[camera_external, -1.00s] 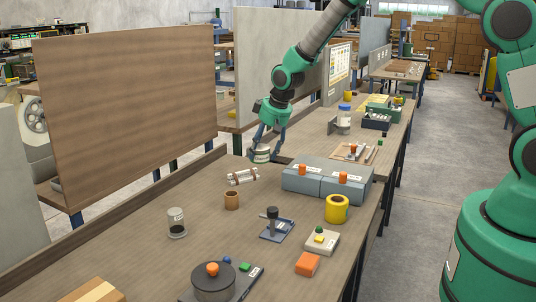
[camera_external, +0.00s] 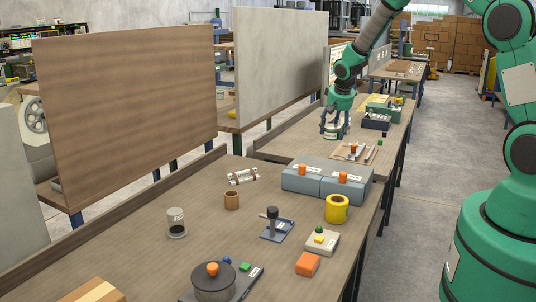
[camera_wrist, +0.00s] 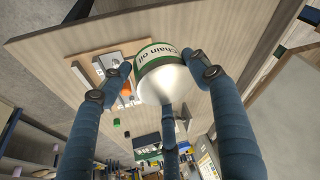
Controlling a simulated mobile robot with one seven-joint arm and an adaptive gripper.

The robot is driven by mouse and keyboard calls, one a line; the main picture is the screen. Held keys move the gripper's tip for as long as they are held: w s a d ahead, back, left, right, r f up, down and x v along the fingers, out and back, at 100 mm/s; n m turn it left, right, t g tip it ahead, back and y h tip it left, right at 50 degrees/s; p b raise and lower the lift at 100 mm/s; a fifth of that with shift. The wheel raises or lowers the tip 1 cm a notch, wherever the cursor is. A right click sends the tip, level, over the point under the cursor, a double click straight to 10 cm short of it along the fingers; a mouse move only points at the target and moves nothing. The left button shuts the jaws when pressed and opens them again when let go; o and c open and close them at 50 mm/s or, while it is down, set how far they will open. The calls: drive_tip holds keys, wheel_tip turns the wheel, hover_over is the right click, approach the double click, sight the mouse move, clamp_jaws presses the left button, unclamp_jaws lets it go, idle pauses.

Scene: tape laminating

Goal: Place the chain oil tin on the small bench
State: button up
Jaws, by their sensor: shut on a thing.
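The chain oil tin (camera_wrist: 165,80) is white and green with a pale cone-shaped top, and its label reads in the wrist view. My gripper (camera_external: 335,132) is shut on it, with blue fingers around its sides. In the external view the tin (camera_external: 332,131) is partly hidden by the fingers, low over the farther wooden bench (camera_external: 290,146). I cannot tell whether its base touches the top. That bench's top (camera_wrist: 60,52) also shows behind the tin in the wrist view.
A board with small parts (camera_external: 354,151) lies just in front of the gripper, and dark bins (camera_external: 377,122) stand to its right. The farther bench's left part is clear.

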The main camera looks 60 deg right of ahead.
drive_tip(key=shift+s+d+f, duration=0.15)
drive_tip(key=shift+d+f, duration=0.05)
drive_tip(key=shift+f, duration=1.05)
drive_tip(key=shift+s+d+f, duration=0.15)
drive_tip(key=shift+f, duration=1.1)
hover_over(312, 147)
drive_tip(key=s+a, duration=0.1)
drive_tip(key=shift+a+f, duration=0.1)
drive_tip(key=shift+f, duration=0.65)
drive_tip(key=shift+f, duration=1.75)
drive_tip(key=shift+f, duration=0.1)
drive_tip(key=o, duration=1.3)
